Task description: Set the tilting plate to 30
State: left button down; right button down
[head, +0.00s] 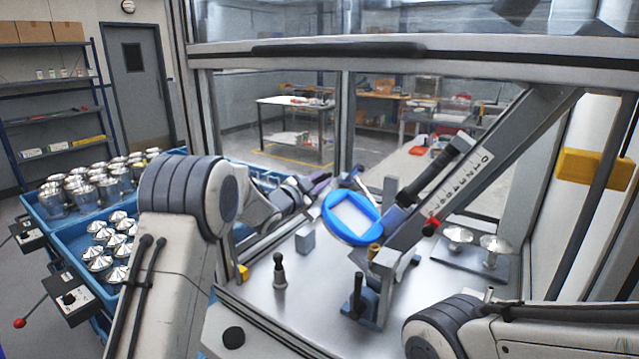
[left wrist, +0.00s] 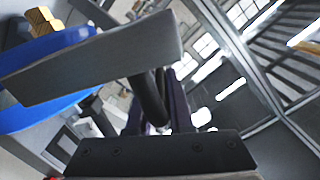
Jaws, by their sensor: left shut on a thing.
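The blue ring (head: 352,218) with a pale square middle stands tilted over the metal bench. To its right a slanted arm carries a white scale with black digits (head: 458,180) and a red pointer (head: 432,225) near the scale's lower end; the exact reading is too small to tell. My left gripper (head: 318,186) is at the ring's upper left. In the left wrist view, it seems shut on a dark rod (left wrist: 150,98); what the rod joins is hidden. The blue ring (left wrist: 40,75) and a brass part (left wrist: 42,35) are beside it. My right gripper is out of view.
A small grey block (head: 305,240) and a dark knobbed post (head: 280,272) stand on the bench (head: 325,295). A clamp-like block (head: 365,298) stands in front of the ring. Machined parts (head: 494,247) sit at right. Blue crates (head: 70,235) hold more at left.

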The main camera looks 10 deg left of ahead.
pick_arm(q)
jog(key=shift+d+r, duration=0.1)
jog(key=shift+r, duration=0.35)
jog(key=c, duration=0.8)
grip_release()
jog(key=shift+c, duration=0.2)
jog(key=shift+f, duration=0.15)
jog(key=shift+s, duration=0.15)
jog(key=shift+s+a+f+b, duration=0.15)
jog(key=shift+s+a+b, duration=0.05)
jog(key=shift+s+b, duration=0.1)
jog(key=b+v, duration=0.3)
jog(key=v, duration=0.6)
jog(key=shift+s, duration=0.25)
jog(key=shift+a, duration=0.1)
